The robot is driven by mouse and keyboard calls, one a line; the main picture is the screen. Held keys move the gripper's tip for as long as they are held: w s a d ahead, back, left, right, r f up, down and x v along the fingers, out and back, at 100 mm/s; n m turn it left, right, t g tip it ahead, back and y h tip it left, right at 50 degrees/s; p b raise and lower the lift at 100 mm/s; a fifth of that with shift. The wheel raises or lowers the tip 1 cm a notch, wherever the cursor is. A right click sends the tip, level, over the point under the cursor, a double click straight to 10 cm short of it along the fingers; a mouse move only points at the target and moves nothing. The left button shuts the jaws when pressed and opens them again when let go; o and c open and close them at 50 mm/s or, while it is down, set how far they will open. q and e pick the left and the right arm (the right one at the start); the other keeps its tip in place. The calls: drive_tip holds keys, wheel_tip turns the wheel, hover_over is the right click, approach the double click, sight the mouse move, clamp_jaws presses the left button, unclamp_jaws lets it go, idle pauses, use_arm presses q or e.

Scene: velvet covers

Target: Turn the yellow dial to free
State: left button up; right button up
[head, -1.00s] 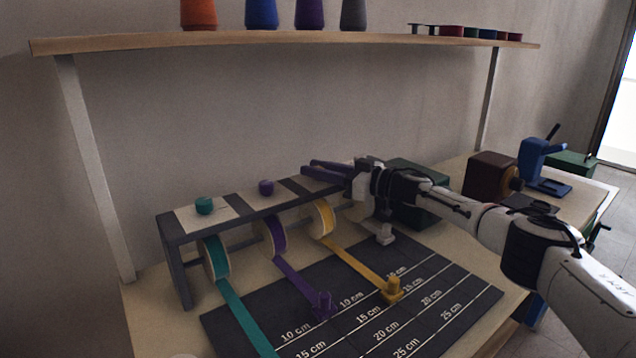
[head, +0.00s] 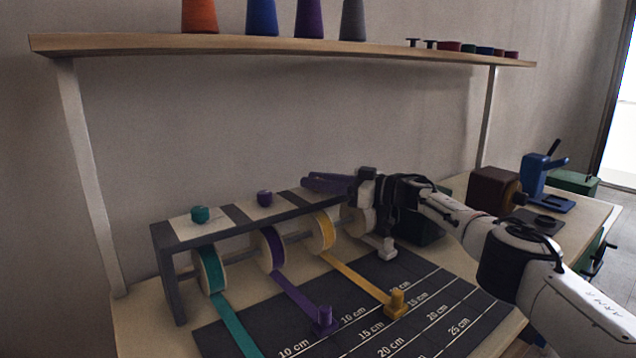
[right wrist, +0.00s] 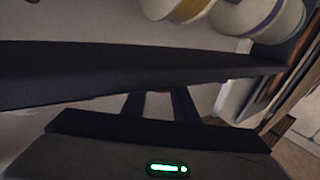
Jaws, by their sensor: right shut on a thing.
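My right gripper (head: 314,181) reaches in from the right over the far right end of the dark spool rack (head: 240,231). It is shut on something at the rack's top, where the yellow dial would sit. In the right wrist view the gripper (right wrist: 158,105) shows a small brownish patch between the fingers, too dark to make out. The dial's setting cannot be read. The yellow spool (head: 322,232) hangs below, its yellow ribbon running out over the dark mat. My left gripper is not in view.
A teal dial (head: 200,215) and a purple dial (head: 264,198) stand on pale plates along the rack. The measuring mat (head: 450,279) carries ribbons with a yellow end block (head: 396,303) and a purple one (head: 324,320). A shelf (head: 280,46) with cones hangs above.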

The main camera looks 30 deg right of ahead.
drive_tip(key=o, duration=1.1)
drive_tip(key=shift+c, duration=0.2)
drive_tip(key=shift+s+d, duration=0.1)
drive_tip(key=shift+s+d+p, duration=0.2)
drive_tip(key=shift+p, duration=0.2)
drive_tip(key=p+v, duration=0.1)
drive_tip(key=v, duration=0.8)
drive_tip(key=shift+s+p, duration=0.2)
drive_tip(key=shift+p, duration=0.15)
drive_tip(key=shift+d, duration=0.1)
